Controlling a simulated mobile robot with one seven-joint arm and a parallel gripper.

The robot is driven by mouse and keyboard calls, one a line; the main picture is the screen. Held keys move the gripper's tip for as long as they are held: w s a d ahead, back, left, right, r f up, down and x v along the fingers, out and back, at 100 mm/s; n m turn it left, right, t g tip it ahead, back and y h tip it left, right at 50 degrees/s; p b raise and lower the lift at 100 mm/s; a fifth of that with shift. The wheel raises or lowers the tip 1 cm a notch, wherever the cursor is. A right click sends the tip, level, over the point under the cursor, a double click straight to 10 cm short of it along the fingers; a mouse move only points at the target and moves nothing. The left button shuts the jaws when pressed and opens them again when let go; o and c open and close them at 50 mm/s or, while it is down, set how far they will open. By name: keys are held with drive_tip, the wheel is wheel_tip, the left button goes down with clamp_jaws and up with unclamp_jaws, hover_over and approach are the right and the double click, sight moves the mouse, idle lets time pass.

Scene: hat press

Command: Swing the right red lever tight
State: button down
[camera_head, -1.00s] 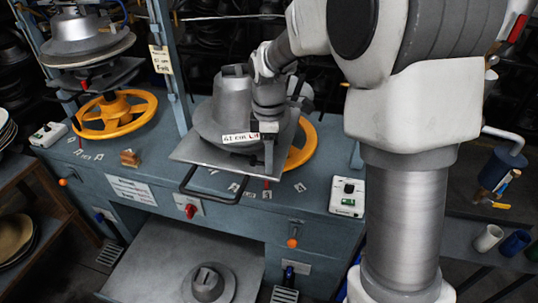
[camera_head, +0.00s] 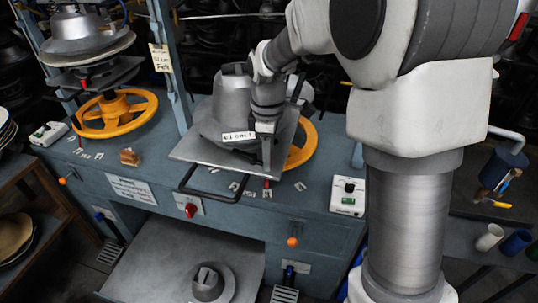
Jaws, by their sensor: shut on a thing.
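The right press holds a grey metal hat form (camera_head: 215,128) on a flat square plate (camera_head: 190,150), with a dark bar handle at its front. The right red lever (camera_head: 266,185) shows only as a small red piece at the plate's front right edge, below my fingertips. My gripper (camera_head: 266,160) points down in front of the form and is shut on the lever. The fingers hide most of it, so its exact angle cannot be told. A white lettered label (camera_head: 239,136) on the form is partly covered by my gripper.
A yellow handwheel (camera_head: 302,145) sits behind the plate's right side. A white control box (camera_head: 347,196) stands on the bench to the right. The left press has another yellow handwheel (camera_head: 116,114). A blue upright post (camera_head: 170,70) stands between the presses.

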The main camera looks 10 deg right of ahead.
drive_tip(key=m, duration=0.2)
drive_tip(key=s+a+m, duration=0.1)
drive_tip(key=m, duration=0.2)
drive_tip(key=shift+s+a+b, duration=0.15)
drive_tip(key=shift+a+b, duration=0.05)
drive_tip(key=shift+b, duration=0.2)
drive_tip(key=shift+s+a+m, duration=0.1)
drive_tip(key=shift+a+m, duration=0.15)
drive_tip(key=shift+m, duration=0.65)
drive_tip(key=shift+s+a+m, duration=0.1)
drive_tip(key=shift+a+m, duration=0.2)
drive_tip(key=shift+m, duration=0.6)
drive_tip(key=shift+s+a+m, duration=0.1)
drive_tip(key=shift+a+m, duration=0.15)
drive_tip(key=shift+m, duration=0.65)
drive_tip(key=c, duration=0.7)
unclamp_jaws()
drive_tip(key=shift+r, duration=0.1)
wheel_tip(320, 180, up, 17)
drive_tip(key=shift+r, duration=0.15)
